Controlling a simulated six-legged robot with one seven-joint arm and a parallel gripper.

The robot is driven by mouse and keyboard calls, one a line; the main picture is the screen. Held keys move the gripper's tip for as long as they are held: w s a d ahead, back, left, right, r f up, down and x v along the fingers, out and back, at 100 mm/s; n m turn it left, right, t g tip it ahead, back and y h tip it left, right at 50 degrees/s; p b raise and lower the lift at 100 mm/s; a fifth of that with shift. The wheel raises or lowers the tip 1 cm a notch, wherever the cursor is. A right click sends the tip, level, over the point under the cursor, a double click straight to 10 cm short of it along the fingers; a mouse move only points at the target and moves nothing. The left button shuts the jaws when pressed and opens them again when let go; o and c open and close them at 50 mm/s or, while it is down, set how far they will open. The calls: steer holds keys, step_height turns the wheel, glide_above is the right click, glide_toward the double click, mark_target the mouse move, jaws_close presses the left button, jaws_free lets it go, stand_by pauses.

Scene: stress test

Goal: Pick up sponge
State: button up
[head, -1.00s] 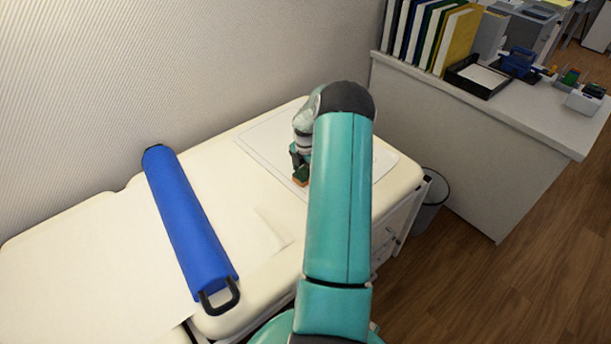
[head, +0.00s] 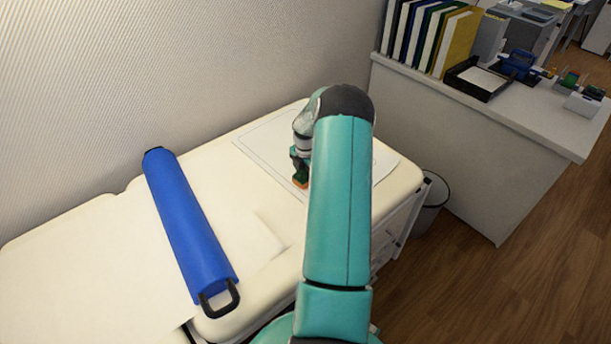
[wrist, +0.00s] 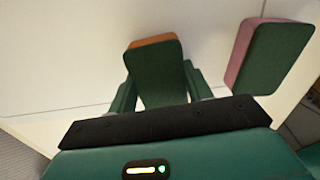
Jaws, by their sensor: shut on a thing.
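An orange and dark green sponge (wrist: 158,78) is between the fingers of my gripper (wrist: 157,84) in the wrist view. The gripper is shut on it. In the head view the same sponge (head: 302,183) shows small below my gripper (head: 298,166), over the white sheet (head: 262,140) on the cream-topped cabinet. Whether it touches the surface is unclear. A second sponge, pink and green (wrist: 268,55), is to the right in the wrist view, apart from the gripper. It is hidden behind my arm in the head view.
A long blue case (head: 188,225) with black handles lies across the cream top (head: 270,205) on the left. A desk (head: 480,130) with binders, a black tray (head: 476,78) and small items stands at the right. A waste bin (head: 431,205) is between them.

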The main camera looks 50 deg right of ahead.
steer(key=shift+r, duration=0.45)
steer(key=s+a+r, duration=0.7)
steer(key=s+r, duration=0.4)
steer(key=s, duration=0.1)
steer(key=shift+a+r, duration=0.25)
steer(key=shift+r, duration=0.1)
steer(key=shift+o, duration=1.2)
steer(key=shift+c, duration=1)
steer(key=shift+w, duration=0.15)
